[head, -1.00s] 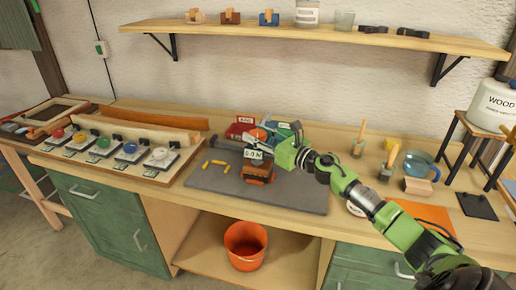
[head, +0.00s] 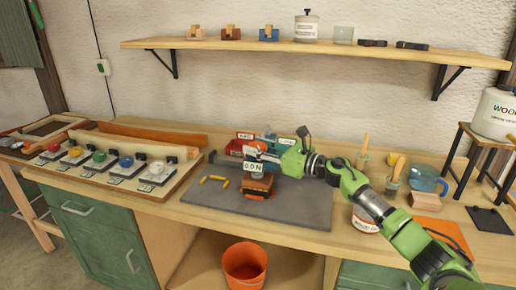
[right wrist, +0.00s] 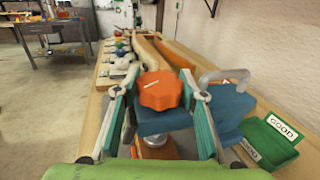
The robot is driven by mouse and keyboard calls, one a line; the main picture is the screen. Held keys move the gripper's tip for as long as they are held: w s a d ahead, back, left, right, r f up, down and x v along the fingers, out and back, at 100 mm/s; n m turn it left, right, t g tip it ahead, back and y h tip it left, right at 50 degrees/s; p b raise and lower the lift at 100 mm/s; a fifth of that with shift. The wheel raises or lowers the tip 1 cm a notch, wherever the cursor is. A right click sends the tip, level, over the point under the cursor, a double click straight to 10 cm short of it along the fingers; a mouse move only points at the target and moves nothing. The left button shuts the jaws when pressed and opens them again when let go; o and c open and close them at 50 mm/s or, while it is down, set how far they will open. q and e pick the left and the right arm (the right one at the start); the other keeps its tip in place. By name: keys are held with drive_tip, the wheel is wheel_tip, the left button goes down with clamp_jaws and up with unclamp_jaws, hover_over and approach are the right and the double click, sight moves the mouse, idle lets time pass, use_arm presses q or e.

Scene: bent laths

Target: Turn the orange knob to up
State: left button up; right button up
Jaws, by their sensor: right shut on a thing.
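The orange knob (right wrist: 160,90) shows in the right wrist view as a faceted cap with a white line mark, beside a blue body (right wrist: 220,112). The line lies roughly across the picture, slightly tilted. The two fingers of my right gripper (right wrist: 158,84) stand on either side of the knob and are shut on it. In the head view my right gripper (head: 265,155) reaches in from the right over the device on the grey mat (head: 300,204). The knob is hard to make out there. A small display (head: 252,167) faces the front. My left gripper is not in view.
A red tray (head: 240,146) and a green tray labelled GOOD (right wrist: 270,145) stand behind the device. Yellow pieces (head: 215,179) lie on the mat. A board with coloured buttons (head: 150,191) is at left. The mat's right part is clear.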

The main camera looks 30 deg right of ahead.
drive_tip(key=o, duration=1.1)
drive_tip(key=shift+w, duration=0.1)
drive_tip(key=shift+o, duration=0.2)
drive_tip(key=v, duration=1.2)
